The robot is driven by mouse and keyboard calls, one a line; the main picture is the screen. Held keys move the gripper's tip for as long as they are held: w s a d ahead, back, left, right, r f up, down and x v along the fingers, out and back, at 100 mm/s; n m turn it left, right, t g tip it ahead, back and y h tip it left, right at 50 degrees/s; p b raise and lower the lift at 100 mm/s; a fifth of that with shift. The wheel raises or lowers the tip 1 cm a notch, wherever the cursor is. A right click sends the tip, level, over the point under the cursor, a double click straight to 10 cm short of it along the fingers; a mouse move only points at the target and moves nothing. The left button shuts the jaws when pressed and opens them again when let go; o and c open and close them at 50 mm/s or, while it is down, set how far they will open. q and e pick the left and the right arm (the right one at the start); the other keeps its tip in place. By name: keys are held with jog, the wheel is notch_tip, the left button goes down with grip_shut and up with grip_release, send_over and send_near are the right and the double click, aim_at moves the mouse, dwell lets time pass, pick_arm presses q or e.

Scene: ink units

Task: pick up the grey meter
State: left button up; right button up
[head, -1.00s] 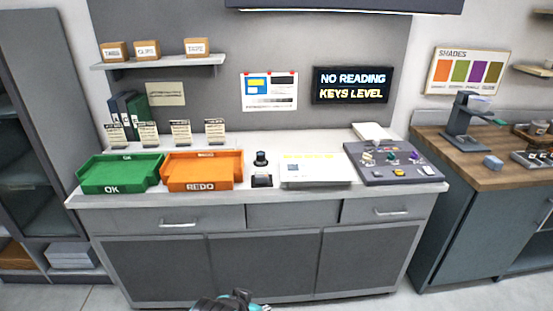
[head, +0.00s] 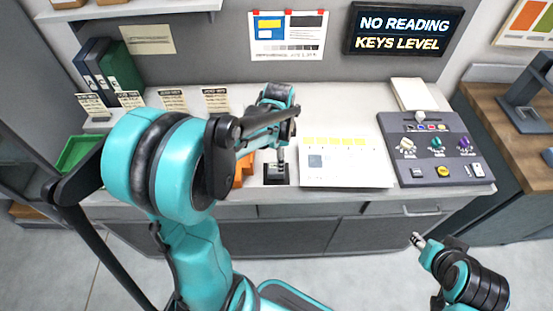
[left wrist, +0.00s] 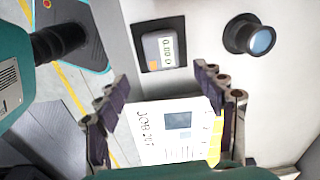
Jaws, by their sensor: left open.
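The grey meter (left wrist: 163,50), with a small display and an orange button, sits in a dark square cradle (left wrist: 147,25) on the counter in the left wrist view. In the head view the cradle (head: 275,180) shows under my left gripper (head: 281,154), which partly hides the meter. My left gripper (left wrist: 162,76) is open and points down over the meter, its fingers on either side in the wrist picture and nothing between them. My right gripper (head: 418,241) is low at the right, in front of the counter; its finger opening is unclear.
A black cylinder with a lens (left wrist: 250,37) stands near the cradle. A white job sheet (head: 345,165) lies right of it, then a grey control panel (head: 437,150). The orange tray (head: 243,170) and green tray (head: 78,152) are mostly hidden behind my left arm.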

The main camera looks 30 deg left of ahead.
aim_at(272, 166)
pick_arm(q)
jog(key=shift+w+a, duration=0.1)
jog(key=shift+a, duration=0.15)
jog(key=shift+f+m, duration=0.25)
jog(key=shift+m, duration=0.05)
jog(key=f, duration=0.2)
jog(key=f+b, duration=0.1)
jog(key=f, duration=0.2)
jog(key=f+b, duration=0.1)
jog(key=f, duration=0.1)
jog(key=shift+a+f, duration=0.3)
jog(key=shift+a, duration=0.05)
jog(key=shift+r, duration=0.1)
jog(key=shift+c, duration=0.3)
jog(key=c, duration=1.2)
